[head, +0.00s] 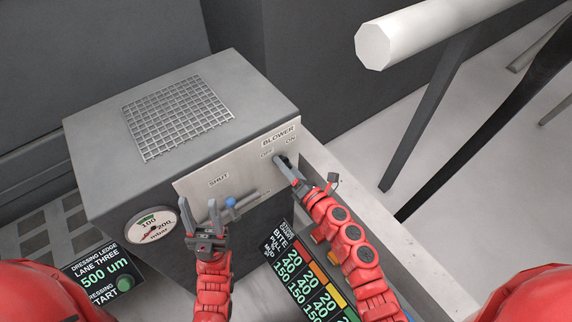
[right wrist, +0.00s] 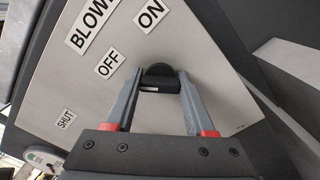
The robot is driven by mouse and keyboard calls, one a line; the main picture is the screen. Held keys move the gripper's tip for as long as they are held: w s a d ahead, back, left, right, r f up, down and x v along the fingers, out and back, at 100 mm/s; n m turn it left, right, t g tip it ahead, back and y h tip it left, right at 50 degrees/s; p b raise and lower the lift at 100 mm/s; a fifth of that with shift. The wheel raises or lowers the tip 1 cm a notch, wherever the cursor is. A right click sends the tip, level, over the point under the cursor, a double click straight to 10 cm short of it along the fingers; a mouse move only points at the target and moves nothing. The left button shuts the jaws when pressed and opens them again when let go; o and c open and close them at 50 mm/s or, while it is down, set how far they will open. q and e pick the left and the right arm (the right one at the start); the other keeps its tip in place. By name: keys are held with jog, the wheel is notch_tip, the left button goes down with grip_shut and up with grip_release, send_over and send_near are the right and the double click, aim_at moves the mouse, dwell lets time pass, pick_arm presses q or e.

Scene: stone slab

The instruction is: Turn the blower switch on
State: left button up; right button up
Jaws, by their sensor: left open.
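The blower switch is a dark knob on the pale front panel (head: 248,165), below the BLOWER, OFF and ON labels. In the right wrist view the black knob (right wrist: 158,72) sits between the two grey fingers of my right gripper (right wrist: 160,84), which close against its sides. The OFF label (right wrist: 110,63) and ON label (right wrist: 151,14) are beyond it. A short white mark shows on the knob; which label it points to is unclear. In the head view my right gripper (head: 284,165) hides much of the knob. My left gripper (head: 216,220) is open and empty before the panel.
A blue-tipped handle (head: 231,202) by the SHUT label is close to my left gripper. A round gauge (head: 151,225) is at the box's left. A label board (head: 305,275) lies below my right arm. A white bar (head: 420,30) crosses the upper right.

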grip_shut()
jog(key=shift+m, duration=0.4)
jog(key=m, duration=0.3)
jog(key=m+p, duration=0.1)
jog(key=m, duration=0.2)
jog(key=shift+m, duration=0.4)
jog(key=m+p, duration=0.1)
jog(key=m, duration=0.3)
jog(key=shift+r+p, duration=0.1)
jog(key=shift+p, duration=0.2)
jog(key=shift+m+p, duration=0.65)
jog(key=shift+m, duration=1.45)
